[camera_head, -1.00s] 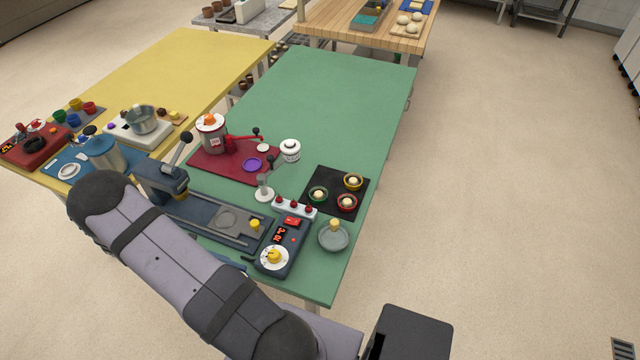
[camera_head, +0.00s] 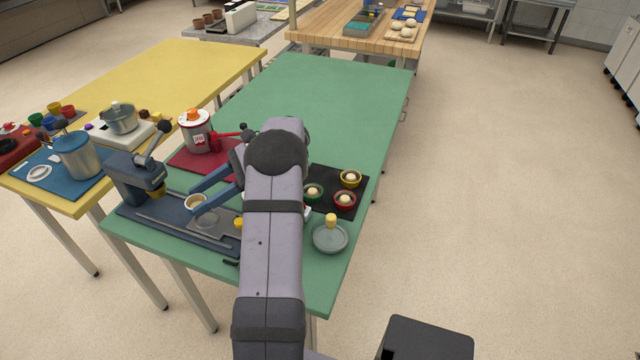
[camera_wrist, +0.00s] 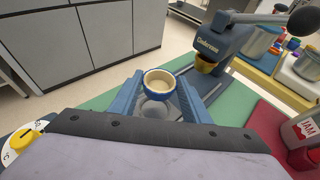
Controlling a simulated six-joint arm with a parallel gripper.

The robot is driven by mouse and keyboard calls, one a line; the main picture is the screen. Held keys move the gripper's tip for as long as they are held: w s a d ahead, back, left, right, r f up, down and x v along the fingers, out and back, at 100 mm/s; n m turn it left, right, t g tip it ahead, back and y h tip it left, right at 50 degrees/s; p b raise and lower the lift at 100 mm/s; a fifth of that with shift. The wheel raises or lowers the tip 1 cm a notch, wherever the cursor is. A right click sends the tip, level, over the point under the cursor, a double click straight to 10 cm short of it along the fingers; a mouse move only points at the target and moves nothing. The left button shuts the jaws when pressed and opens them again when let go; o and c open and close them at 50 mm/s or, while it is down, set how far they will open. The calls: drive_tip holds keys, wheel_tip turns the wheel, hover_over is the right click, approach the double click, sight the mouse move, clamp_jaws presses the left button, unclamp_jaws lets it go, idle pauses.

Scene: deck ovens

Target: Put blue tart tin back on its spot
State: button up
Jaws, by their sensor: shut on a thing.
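My gripper (camera_head: 199,198) is shut on a small round tart tin (camera_head: 195,203), held between its two blue fingers. In the wrist view the tin (camera_wrist: 159,82) has a blue outer side and a pale, dough-coloured inside with a yellowish rim. The tin is upright, above the press base (camera_head: 165,208) and a round plate (camera_wrist: 155,108). A black mat (camera_head: 326,203) lies to the right of my arm with a green tin (camera_head: 313,193), a yellow tin (camera_head: 350,178) and a red tin (camera_head: 345,200) on it. Its far left corner is bare; my arm hides part of its left side.
The press (camera_head: 138,175) with a lever stands left of the gripper. A red mat (camera_head: 190,158) with a jam pot (camera_head: 196,132) lies behind. The far green table (camera_head: 320,100) is clear.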

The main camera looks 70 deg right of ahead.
drive_tip(key=s+d+r+m+t+h+b, duration=0.2)
drive_tip(key=s+d+r+m+h, duration=0.15)
drive_tip(key=d, duration=0.45)
drive_tip(key=s+d+r+m+t+h+b, duration=0.2)
drive_tip(key=s+d+r+m+h, duration=0.15)
drive_tip(key=d, duration=0.35)
drive_tip(key=m+g+h+b, duration=0.1)
drive_tip(key=m+h, duration=0.5)
drive_tip(key=h, duration=0.2)
hover_over(325, 177)
wheel_tip(325, 177, down, 3)
drive_tip(key=shift+f, duration=5.2)
drive_tip(key=shift+f, duration=0.1)
drive_tip(key=o, duration=1.1)
drive_tip(key=shift+o, duration=0.2)
